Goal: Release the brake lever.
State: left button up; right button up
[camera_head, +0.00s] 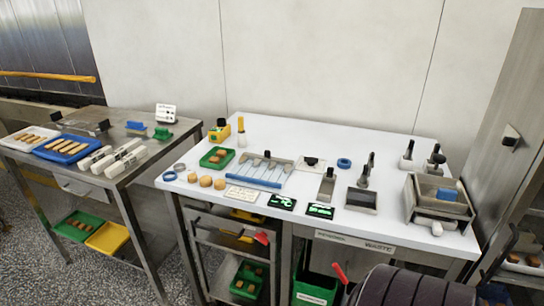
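A red lever-like handle (340,272) stands tilted in the lower middle of the head view, beside a large dark ribbed roll (415,287). Its lower end is cut off or hidden near the picture's bottom edge. A second small red piece (262,238) sits under the white-topped table, at the rack below it. No lettering shows which red part is the brake lever. Neither of my grippers is in view, so nothing is seen touching either red part.
The white table (330,222) holds trays, tools, displays and a metal box (438,204). A steel table (130,180) with trays stands left. A green bin (315,288) is under the white table, left of the red handle. A steel panel (510,130) rises right.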

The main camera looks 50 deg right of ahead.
aim_at(262, 237)
jog(key=z, duration=1.3)
